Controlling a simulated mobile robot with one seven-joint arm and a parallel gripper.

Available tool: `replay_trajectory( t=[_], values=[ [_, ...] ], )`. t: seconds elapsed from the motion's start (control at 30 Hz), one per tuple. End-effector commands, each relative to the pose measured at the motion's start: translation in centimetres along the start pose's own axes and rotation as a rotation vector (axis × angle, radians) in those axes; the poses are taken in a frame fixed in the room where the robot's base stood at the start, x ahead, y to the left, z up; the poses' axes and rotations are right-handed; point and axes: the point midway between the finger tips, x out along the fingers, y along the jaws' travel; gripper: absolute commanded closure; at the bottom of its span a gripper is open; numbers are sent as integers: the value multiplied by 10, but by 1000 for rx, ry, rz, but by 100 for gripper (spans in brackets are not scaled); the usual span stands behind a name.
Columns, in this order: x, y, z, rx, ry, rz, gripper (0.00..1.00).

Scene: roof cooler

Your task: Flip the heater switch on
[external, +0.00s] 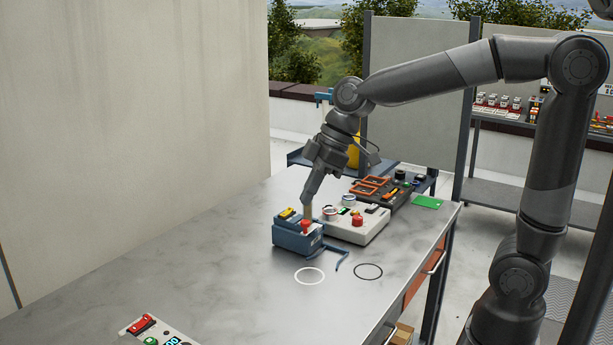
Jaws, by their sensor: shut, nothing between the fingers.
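My gripper (307,209) is shut and points down at the blue-grey control box (298,238) on the table. Its tip is at the back of this box, close to the red button; whether it touches anything I cannot tell. The box has a yellow part (288,213) on its top left and a red button (306,227) at its front right. Labels are too small to read, so I cannot tell which control is the heater switch. Another panel (186,335) at the bottom edge, partly cut off, has a red switch (141,324), a green button and a lit display.
A white control box (345,232) with a red knob stands just right of the blue one. Behind it is a dark tray (410,186) with orange parts. A blue bracket (328,255) and two ring marks lie in front. The table's left middle (190,265) is clear.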

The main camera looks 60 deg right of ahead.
Motion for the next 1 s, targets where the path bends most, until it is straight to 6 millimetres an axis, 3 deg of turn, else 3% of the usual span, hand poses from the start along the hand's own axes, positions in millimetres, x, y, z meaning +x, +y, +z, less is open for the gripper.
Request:
replay_trajectory(
  t=[0.5,1.0],
  values=[
    [96,-10,-115,-342,156,-275,100],
    [182,-22,-200,-561,425,-461,100]
  ],
)
